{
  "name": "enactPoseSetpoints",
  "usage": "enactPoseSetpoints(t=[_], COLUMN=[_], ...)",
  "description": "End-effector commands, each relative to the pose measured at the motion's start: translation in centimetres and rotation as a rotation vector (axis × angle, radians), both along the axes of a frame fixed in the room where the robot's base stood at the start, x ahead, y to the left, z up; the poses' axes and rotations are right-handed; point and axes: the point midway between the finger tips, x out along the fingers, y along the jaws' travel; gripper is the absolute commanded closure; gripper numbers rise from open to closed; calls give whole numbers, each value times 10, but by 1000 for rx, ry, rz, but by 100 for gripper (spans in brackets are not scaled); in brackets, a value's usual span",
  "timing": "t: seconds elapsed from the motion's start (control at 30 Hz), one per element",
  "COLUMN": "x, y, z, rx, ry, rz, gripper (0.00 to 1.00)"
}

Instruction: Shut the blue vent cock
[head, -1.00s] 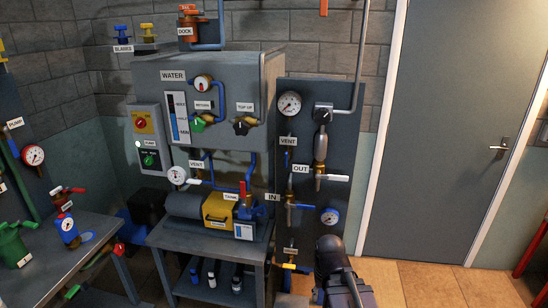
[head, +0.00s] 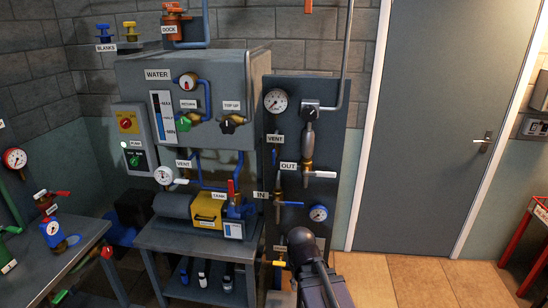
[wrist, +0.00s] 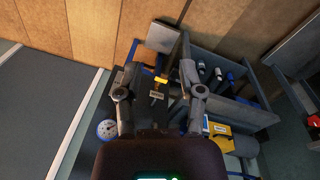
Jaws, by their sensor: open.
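The vent cock under the right-hand VENT label (head: 276,139) shows in the head view as a small blue handle (head: 274,157), hanging upright on the dark panel (head: 340,150). It is small, and I cannot make it out surely in the wrist view. My gripper (wrist: 158,98) is open in the wrist view, with nothing between its fingers. It points down toward the panel's lower part, near a yellow handle (wrist: 161,79) and a small label. In the head view my dark arm stands low before the panel and hides the gripper.
A white lever (head: 320,174) sticks out right by OUT. The water tank (head: 250,110) and a bench (head: 185,238) stand left.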

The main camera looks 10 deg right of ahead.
Motion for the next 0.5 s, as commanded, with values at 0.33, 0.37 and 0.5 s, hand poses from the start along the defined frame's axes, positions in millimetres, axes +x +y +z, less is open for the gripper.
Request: enactPoseSetpoints(t=[0.33, 0.37, 0.5], x=[93, 103, 147], y=[-39, -42, -47], z=[35, 41, 72], rx=[-441, -494, -752], ry=[-169, -178, -200], rz=[471, 526, 789], gripper=[50, 50, 50])
